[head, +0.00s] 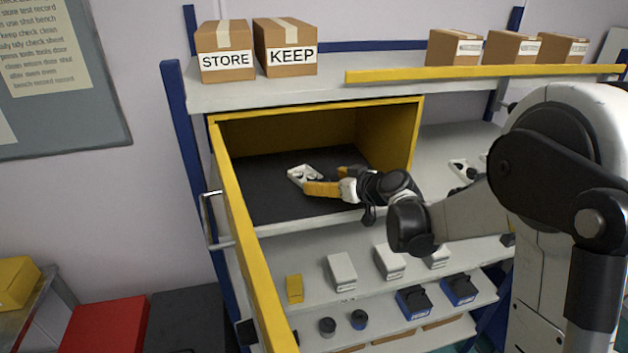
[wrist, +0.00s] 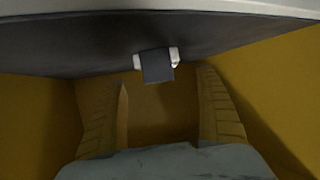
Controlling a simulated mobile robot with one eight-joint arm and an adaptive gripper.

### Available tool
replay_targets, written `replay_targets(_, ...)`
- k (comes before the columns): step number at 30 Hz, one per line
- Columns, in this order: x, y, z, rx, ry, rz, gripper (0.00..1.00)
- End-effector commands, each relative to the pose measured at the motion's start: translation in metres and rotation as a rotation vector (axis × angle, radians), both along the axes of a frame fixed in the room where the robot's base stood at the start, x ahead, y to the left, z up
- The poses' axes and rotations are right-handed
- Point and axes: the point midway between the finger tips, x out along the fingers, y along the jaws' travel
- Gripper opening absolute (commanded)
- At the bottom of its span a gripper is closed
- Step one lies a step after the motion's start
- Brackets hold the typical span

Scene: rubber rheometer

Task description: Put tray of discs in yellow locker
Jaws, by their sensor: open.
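The yellow locker (head: 415,128) stands open on the shelf unit, its door swung out toward the front left. The small white tray of discs (head: 304,171) rests on the locker's dark floor, with dark discs in it. My gripper (head: 323,180) reaches into the locker from the right and is open, its yellow fingers just right of the tray. In the wrist view, the tray (wrist: 138,62) shows beyond the parted fingers (wrist: 162,78), partly covered by a dark grey block. I see no finger closed on the tray.
The locker's open door (head: 250,250) and its handle stand at the left of the opening. STORE (head: 225,62) and KEEP (head: 286,55) boxes sit on the top shelf. Another white tray (head: 462,170) lies on the shelf right of the locker. The locker floor around the tray is mostly clear.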

Motion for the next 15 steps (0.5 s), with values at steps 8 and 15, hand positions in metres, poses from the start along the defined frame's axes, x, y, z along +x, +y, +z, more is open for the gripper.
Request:
replay_targets(8, -0.031, -0.021, 0.017, 0.001, -0.002, -0.002, 0.83)
replay_targets(15, -0.043, -0.023, 0.024, 0.000, 0.019, -0.006, 0.83)
